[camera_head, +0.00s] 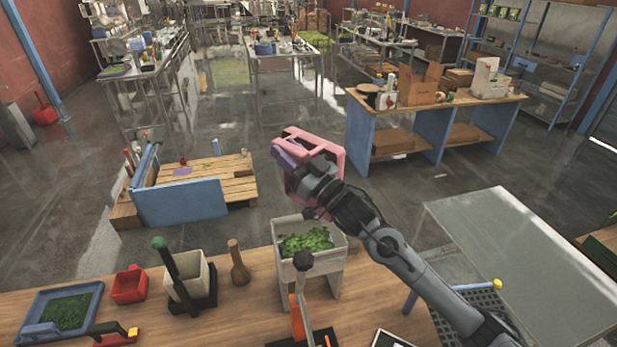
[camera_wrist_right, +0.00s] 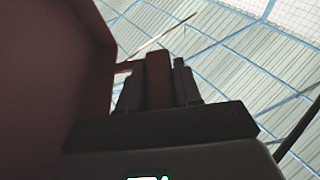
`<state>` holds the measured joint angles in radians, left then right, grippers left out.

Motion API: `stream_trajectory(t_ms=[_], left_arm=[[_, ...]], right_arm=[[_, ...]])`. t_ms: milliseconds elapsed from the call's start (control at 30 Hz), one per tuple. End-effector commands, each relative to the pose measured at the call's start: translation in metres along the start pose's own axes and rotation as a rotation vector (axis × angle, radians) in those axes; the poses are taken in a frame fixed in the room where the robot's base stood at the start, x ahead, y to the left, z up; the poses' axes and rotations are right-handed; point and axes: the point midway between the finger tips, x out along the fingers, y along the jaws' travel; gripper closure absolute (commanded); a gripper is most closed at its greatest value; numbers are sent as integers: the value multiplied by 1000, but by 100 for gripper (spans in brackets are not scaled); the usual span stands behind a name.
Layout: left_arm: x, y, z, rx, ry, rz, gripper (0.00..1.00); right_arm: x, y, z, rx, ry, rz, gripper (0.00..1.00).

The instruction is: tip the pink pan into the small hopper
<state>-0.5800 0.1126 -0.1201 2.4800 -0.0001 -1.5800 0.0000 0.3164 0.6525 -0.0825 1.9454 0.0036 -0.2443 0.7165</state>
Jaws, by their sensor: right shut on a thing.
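The pink pan (camera_head: 334,148) is held in the air above and just beyond the small hopper, steeply tilted with its open frame side showing. My right gripper (camera_head: 308,172) is shut on the pan; its fingertips are partly hidden in the head view. In the right wrist view the fingers (camera_wrist_right: 158,85) close on a dark reddish part of the pan, whose shaded wall (camera_wrist_right: 50,80) fills the left. The small pale hopper (camera_head: 338,256) stands on the bench with green material (camera_head: 306,242) in it. My left gripper is not in view.
On the wooden bench (camera_head: 235,318) stand a blue tray of green material (camera_head: 92,289), a red box (camera_head: 129,285), a white container (camera_head: 190,285) and a brown bottle-like item (camera_head: 239,265). A grey table (camera_head: 520,250) is at right.

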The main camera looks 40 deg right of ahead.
Motion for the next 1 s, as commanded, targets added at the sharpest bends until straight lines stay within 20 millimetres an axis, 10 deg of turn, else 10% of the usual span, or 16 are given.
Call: stream_trajectory(t_ms=[567, 1000], left_arm=[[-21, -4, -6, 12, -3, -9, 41], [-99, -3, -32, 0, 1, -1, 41]], right_arm=[[8, -1, -23, 22, 2, 8, 100], [18, -2, -47, 543, 3, 209, 100]])
